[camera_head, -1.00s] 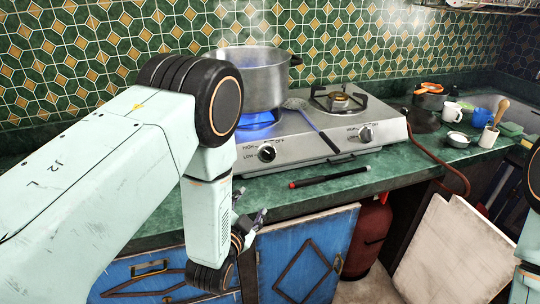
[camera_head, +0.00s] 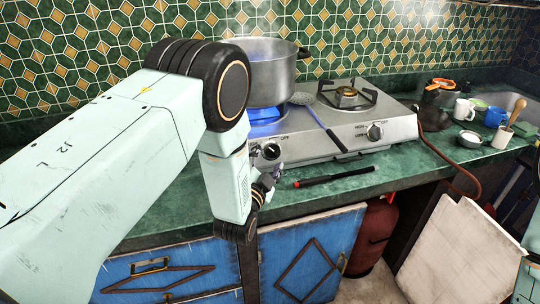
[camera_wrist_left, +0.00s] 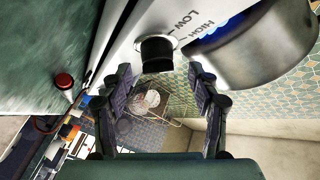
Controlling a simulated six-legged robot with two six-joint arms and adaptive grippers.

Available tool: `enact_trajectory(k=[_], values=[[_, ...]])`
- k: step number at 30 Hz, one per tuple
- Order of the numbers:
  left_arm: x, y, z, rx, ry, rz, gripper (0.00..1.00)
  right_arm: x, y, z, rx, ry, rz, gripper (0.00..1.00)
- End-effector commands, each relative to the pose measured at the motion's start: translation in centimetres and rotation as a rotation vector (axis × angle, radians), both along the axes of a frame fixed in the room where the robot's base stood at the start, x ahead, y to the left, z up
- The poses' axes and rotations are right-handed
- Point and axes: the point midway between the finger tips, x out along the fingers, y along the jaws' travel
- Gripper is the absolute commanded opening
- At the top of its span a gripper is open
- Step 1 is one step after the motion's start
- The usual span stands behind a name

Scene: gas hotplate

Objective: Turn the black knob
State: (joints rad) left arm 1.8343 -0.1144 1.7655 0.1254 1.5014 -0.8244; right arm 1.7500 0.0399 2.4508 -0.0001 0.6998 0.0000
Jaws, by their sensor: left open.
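The black knob (camera_head: 271,151) is on the left part of the silver hotplate's front panel, below the lit left burner. My left gripper (camera_head: 270,174) is just in front of it and partly hides the panel there. In the left wrist view the knob (camera_wrist_left: 157,53) sits at the top middle, beside the LOW and HIGH marks. My left gripper (camera_wrist_left: 160,78) is open, with one finger on either side of the knob's line. My right gripper is out of view.
A metal pot (camera_head: 268,75) stands on the lit burner. A second knob (camera_head: 375,131) is at the right of the panel. A skimmer (camera_head: 325,118) lies across the hotplate. A black and red stick (camera_head: 335,177) lies on the green counter in front.

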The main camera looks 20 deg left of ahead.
Motion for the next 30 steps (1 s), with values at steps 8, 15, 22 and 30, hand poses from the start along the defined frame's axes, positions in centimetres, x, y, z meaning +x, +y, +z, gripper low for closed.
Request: enact_trajectory(k=[8,15,22,30], values=[[1.8,0.1,0.0,-0.001,0.001,0.001,0.6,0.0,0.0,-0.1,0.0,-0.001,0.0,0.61],[2.0,0.1,0.0,0.0,0.001,0.0,0.59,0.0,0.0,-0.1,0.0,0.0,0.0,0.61],[2.0,0.1,0.0,-0.001,0.001,0.001,0.39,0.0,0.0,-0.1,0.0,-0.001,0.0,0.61],[2.0,0.1,-0.1,0.0,0.004,-0.001,0.16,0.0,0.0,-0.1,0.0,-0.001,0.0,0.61]])
